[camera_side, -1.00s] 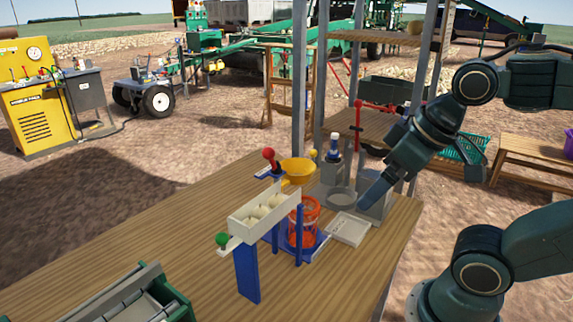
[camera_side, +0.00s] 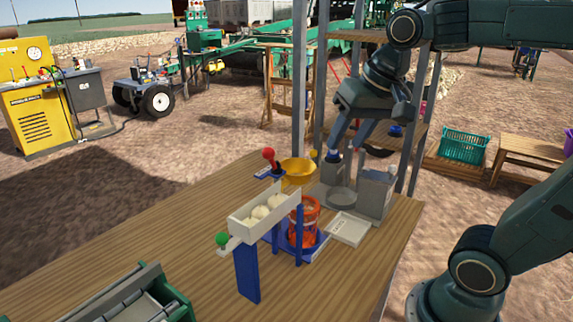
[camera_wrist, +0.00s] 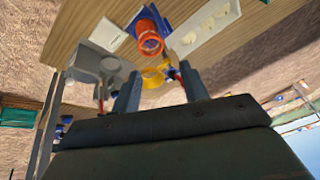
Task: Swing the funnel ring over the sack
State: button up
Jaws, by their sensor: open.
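The yellow funnel ring (camera_side: 298,171) is at the back of the table in the side view, behind the white chute and to the left of my gripper. It also shows between my fingers in the wrist view (camera_wrist: 154,77). The orange sack (camera_side: 303,222) stands upright in a blue holder, in front of the ring. In the wrist view the sack (camera_wrist: 149,40) is beyond the ring. My gripper (camera_side: 346,152) is open, pointing down to the right of the ring and apart from it. In the wrist view its fingers (camera_wrist: 160,90) hold nothing.
A grey box (camera_side: 375,194) and white tray (camera_side: 348,229) are at right.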

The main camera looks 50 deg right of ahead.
jog(key=w+d+m+g, duration=0.1)
jog(key=w+d+m, duration=0.7)
jog(key=w+d, duration=0.35)
jog(key=w+d+f+m, duration=0.2)
jog(key=w+d+m, duration=0.1)
jog(key=d, duration=0.3)
jog(key=w+d+f+m+g, duration=0.1)
jog(key=w+d+f+m, duration=0.1)
jog(key=w+d+m, duration=0.1)
jog(key=d+m, duration=0.1)
jog(key=d, duration=0.1)
jog(key=shift+w+d+m, duration=0.3)
jog(key=shift+d, duration=0.05)
send_over(299, 168)
jog(key=s+d, duration=0.3)
jog(key=d, duration=0.1)
jog(key=s+x, duration=0.1)
jog(key=x, duration=0.7)
jog(key=s+x, duration=0.1)
jog(key=x, duration=0.4)
jog(key=shift+s+a+f, duration=0.2)
jog(key=shift+s+f, duration=0.15)
grip_shut()
